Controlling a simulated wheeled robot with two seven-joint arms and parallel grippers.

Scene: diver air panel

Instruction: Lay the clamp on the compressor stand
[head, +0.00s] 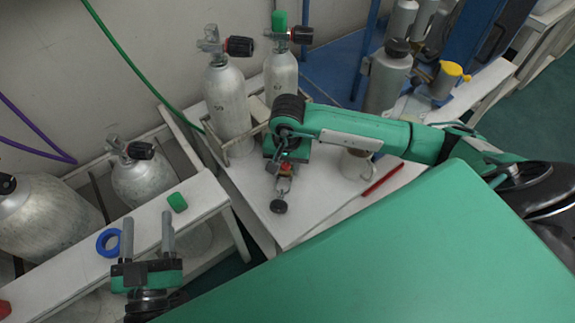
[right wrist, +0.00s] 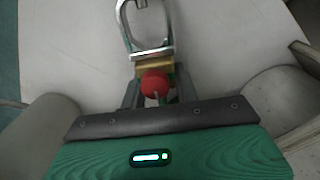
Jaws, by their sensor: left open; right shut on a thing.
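The clamp (head: 284,184) is a metal yoke with a red knob and a brass-coloured part. In the right wrist view the clamp (right wrist: 147,48) points away from my right gripper (right wrist: 156,95), whose fingers are shut around its knob end. In the head view my right gripper (head: 286,165) holds it over a white top (head: 290,225), perhaps the compressor stand; I cannot tell whether the clamp touches it. A dark round piece shows at the clamp's lower end. My left gripper (head: 140,245) is open and empty above the white bench at the left.
A white mug (head: 355,164) and a red pen (head: 382,179) are right of my right gripper. Grey cylinders (head: 228,105) stand behind it. A blue ring (head: 108,242) and a green block (head: 177,202) lie on the left bench (head: 205,194). The white top's front is clear.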

